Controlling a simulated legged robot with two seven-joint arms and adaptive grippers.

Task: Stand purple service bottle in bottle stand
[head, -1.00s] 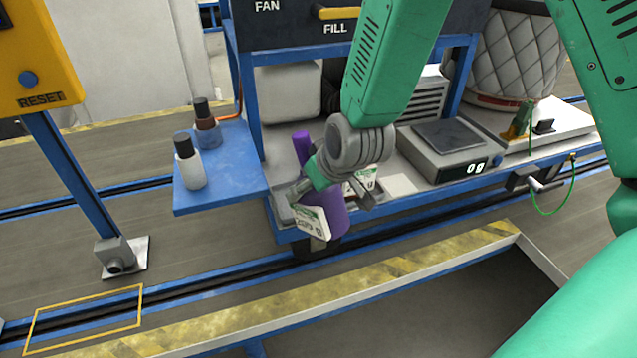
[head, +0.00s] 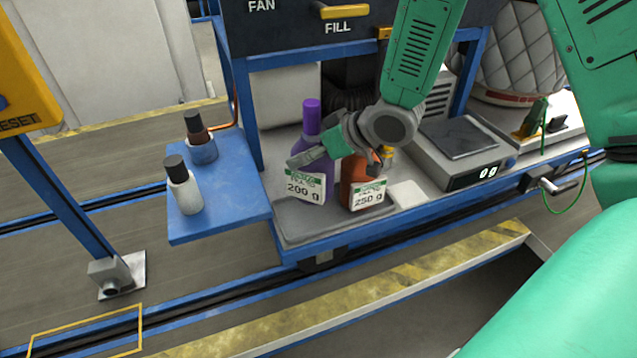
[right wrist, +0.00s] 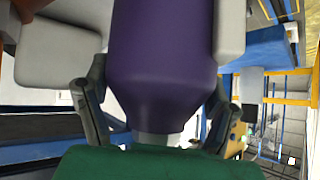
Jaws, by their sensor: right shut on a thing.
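The purple bottle (head: 312,160), with a purple cap and a "200 g" label, is nearly upright just above or on a grey tray (head: 300,228); I cannot tell if it touches. My right gripper (head: 335,150) is shut on it from the right. In the right wrist view the purple bottle (right wrist: 165,60) sits between the two fingers (right wrist: 150,115). Which part is the bottle stand is unclear. My left gripper is out of view.
An orange-brown bottle (head: 368,195) labelled "250 g" stands close right of the purple one, partly behind my gripper. A white bottle with a black cap (head: 185,190) stands on the side shelf. A scale (head: 470,165) is further right. The tray's front part is clear.

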